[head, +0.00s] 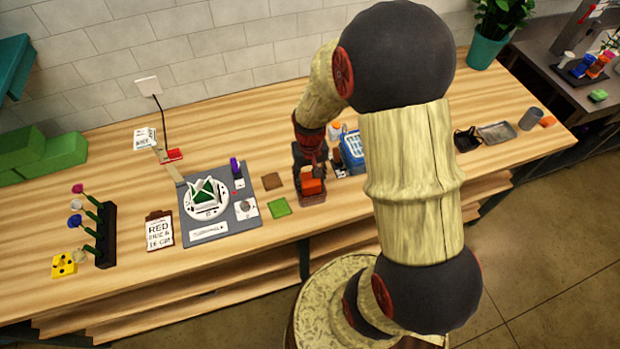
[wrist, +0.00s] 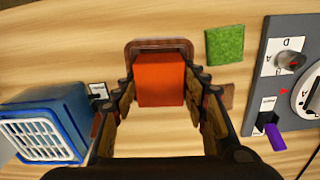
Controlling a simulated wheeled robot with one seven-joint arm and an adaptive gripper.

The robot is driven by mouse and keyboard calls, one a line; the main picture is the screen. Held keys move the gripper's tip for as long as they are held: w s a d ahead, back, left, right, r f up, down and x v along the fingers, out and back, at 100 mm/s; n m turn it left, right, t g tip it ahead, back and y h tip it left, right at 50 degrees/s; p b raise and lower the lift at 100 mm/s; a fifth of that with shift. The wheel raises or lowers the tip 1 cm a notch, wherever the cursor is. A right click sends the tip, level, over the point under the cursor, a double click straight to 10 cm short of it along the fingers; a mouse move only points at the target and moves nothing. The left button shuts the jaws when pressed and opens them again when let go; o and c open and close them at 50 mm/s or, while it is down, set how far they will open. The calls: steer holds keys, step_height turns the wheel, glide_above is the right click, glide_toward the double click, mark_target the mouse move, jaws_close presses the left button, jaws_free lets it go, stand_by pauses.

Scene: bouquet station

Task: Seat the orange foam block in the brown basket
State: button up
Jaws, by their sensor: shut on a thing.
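The orange foam block (head: 312,186) is at the brown basket (head: 311,199) near the front of the table. In the wrist view the block (wrist: 161,80) lies between my fingers, and the basket's rim (wrist: 134,46) shows around its far side. My gripper (head: 311,170) points down over the basket and is shut on the block. In the head view the block's top stands at about the basket's rim or a little above it. I cannot tell whether the block touches the basket's floor; its underside is hidden.
A blue crate with a white grid (head: 353,150) stands close to the right of my gripper. A green square (head: 279,208) and a brown square (head: 272,181) lie left of the basket. A grey mat (head: 217,228) with a round dial plate lies further left.

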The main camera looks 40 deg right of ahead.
stand_by(0.9)
steer(key=o, duration=1.5)
steer(key=shift+o, duration=0.8)
steer(key=shift+o, duration=1.1)
steer(key=shift+r+p, duration=2.6)
steer(key=shift+r, duration=0.9)
